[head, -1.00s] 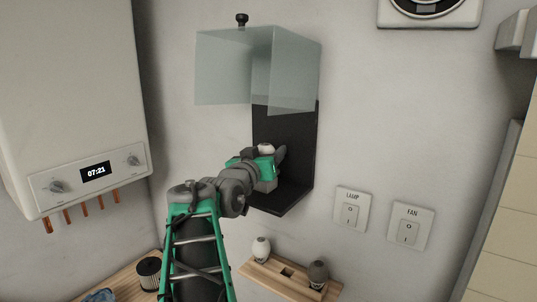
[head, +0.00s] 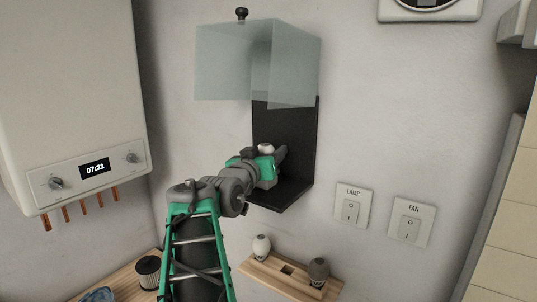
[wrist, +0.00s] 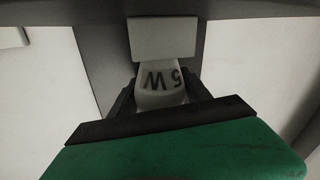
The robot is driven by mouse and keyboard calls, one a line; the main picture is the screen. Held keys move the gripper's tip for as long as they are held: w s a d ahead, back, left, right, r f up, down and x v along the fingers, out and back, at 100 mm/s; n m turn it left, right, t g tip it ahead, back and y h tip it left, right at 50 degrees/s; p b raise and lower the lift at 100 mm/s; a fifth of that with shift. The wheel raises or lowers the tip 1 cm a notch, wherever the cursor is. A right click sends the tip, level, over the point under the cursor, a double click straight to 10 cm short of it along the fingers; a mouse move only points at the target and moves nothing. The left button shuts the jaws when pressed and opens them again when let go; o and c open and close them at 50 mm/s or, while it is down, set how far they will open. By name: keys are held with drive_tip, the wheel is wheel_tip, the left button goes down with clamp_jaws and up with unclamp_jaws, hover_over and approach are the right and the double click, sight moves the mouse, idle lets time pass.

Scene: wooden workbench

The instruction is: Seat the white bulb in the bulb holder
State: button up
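My gripper (head: 279,156) is in front of the black wall bracket (head: 290,130), above its lower ledge. In the wrist view its two dark fingers (wrist: 160,98) are on either side of a pale bulb (wrist: 160,78) marked "5 W", shut on it. The white top of this bulb (head: 266,148) shows above the gripper in the head view. A light grey block (wrist: 162,38), perhaps the bulb holder, is directly beyond the bulb in the wrist view. I cannot tell whether the bulb is seated or only touching it. The holder is hidden in the head view.
A clear cover (head: 235,65) is around the bracket's upper part. A wooden rack (head: 265,271) below holds another white bulb (head: 261,246) and a grey bulb (head: 319,271), with an empty hole between. LAMP (head: 351,206) and FAN (head: 411,221) switches are at right, a boiler (head: 75,100) at left.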

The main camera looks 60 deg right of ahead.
drive_tip(key=o, duration=0.5)
drive_tip(key=shift+c, duration=0.2)
drive_tip(key=a+b, duration=0.2)
drive_tip(key=a, duration=0.5)
drive_tip(key=shift+s, duration=0.15)
drive_tip(key=shift+s+a, duration=0.1)
drive_tip(key=shift+a, duration=0.3)
